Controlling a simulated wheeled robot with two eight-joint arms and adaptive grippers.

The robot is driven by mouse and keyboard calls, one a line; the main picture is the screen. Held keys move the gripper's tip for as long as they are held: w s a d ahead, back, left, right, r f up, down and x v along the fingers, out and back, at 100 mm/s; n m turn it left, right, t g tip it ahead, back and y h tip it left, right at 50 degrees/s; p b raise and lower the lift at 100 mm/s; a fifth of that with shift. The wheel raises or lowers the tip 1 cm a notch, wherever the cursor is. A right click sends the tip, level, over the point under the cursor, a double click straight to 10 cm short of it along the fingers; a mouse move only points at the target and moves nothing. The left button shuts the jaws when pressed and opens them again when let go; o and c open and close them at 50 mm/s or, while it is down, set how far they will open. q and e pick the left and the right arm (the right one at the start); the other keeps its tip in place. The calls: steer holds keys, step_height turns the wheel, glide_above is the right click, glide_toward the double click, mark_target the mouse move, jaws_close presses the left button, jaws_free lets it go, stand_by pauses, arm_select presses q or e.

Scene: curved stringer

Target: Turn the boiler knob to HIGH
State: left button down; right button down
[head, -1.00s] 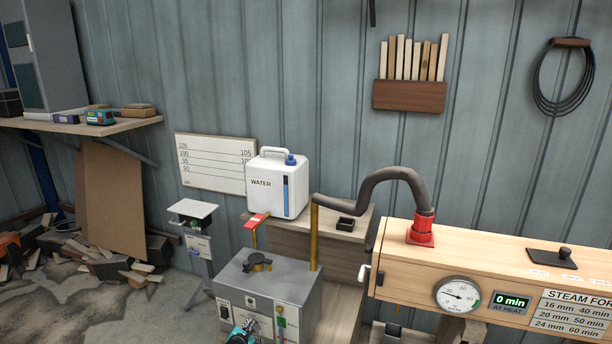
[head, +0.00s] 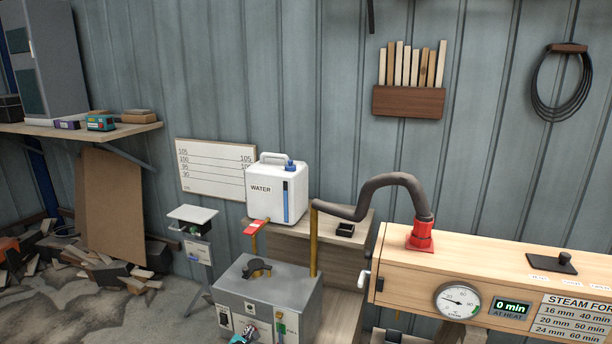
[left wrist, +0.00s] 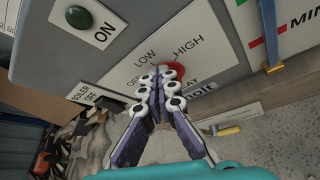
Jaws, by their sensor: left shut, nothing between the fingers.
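The boiler (head: 262,290) is a grey metal box with a black filler cap on top, low in the middle of the head view. Its red knob (left wrist: 174,70) shows in the left wrist view below the words LOW and HIGH. OFF is at its left, partly covered. My left gripper (left wrist: 160,73) is shut and empty, its fingertips at the knob and hiding part of it. I cannot tell whether they touch it, and the knob's pointer is not visible. The left gripper (head: 248,333) also shows at the head view's bottom edge, before the boiler's front. My right gripper is out of view.
The water canister (head: 278,190) stands behind the boiler. A dark hose (head: 372,193) runs to the wooden steam box (head: 400,263) at right. A hammer (left wrist: 222,130) lies below.

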arm_select(q)
steer(key=shift+s+d+f, duration=0.2)
steer(key=shift+d+f, duration=0.1)
steer(key=shift+f, duration=0.05)
steer(key=shift+d+r, duration=0.15)
steer(key=shift+r, duration=0.1)
steer(key=s+a, duration=0.2)
steer(key=s, duration=0.3)
steer(key=shift+s, duration=0.35)
steer(key=shift+d+r, duration=0.1)
steer(key=shift+r, duration=0.1)
